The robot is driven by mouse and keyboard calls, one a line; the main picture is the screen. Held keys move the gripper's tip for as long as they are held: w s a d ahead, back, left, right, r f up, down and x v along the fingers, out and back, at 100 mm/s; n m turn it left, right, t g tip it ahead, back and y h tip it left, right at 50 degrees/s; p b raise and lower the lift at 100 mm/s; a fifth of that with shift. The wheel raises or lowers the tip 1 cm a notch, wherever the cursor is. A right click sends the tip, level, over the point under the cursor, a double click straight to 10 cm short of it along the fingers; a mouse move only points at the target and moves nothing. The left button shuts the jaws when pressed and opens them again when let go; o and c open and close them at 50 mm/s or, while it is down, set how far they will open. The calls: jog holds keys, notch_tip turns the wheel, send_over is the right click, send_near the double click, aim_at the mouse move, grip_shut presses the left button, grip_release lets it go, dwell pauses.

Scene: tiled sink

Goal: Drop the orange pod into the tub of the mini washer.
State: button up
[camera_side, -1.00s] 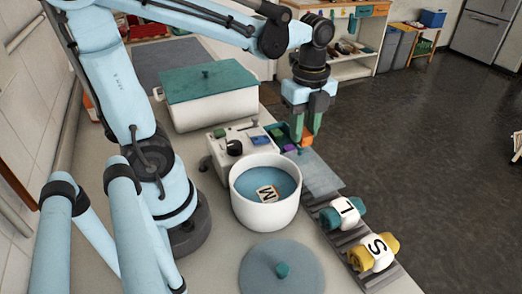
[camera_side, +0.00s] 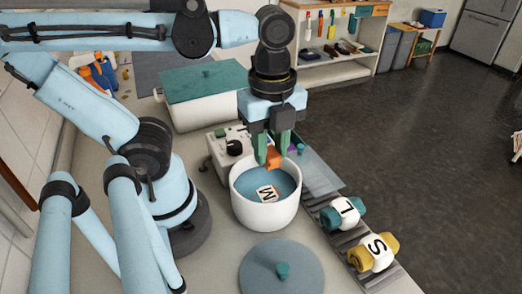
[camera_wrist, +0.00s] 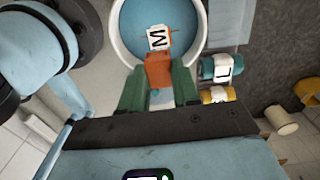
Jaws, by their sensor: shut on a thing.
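My gripper (camera_side: 269,158) is shut on the orange pod (camera_side: 273,157), with its green fingers on either side of it. The orange pod also shows between the fingers in the wrist view (camera_wrist: 159,70). It is held above the white tub (camera_side: 264,214), over the back part of its opening in the side view. The tub has a blue inside, and a tile marked M (camera_side: 267,193) lies in it. The tile shows just beyond the pod in the wrist view (camera_wrist: 158,38).
A round blue lid (camera_side: 281,268) with a teal knob lies in front of the tub. A teal roll marked L (camera_side: 343,213) and a yellow roll marked S (camera_side: 372,252) sit on a grey rack at the right. A white box with a teal lid (camera_side: 208,80) stands behind.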

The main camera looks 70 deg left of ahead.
aim_at(270, 152)
jog(key=shift+f, duration=2.75)
jog(key=o, duration=1.1)
jog(key=shift+r, duration=6.05)
jog(key=w+a+f+n+t, duration=0.1)
jog(key=w+f+n+t, duration=0.1)
jog(key=n, duration=0.4)
jog(key=w+a+f+n+t, duration=0.2)
jog(key=w+f+n, duration=0.1)
jog(key=n, duration=0.3)
jog(key=w+a+f+n+t, duration=0.1)
jog(key=w+f+n+t, duration=0.2)
jog(key=n, duration=0.3)
jog(key=shift+w+a+f, duration=0.15)
jog(key=shift+w+a, duration=0.25)
jog(key=shift+w, duration=0.35)
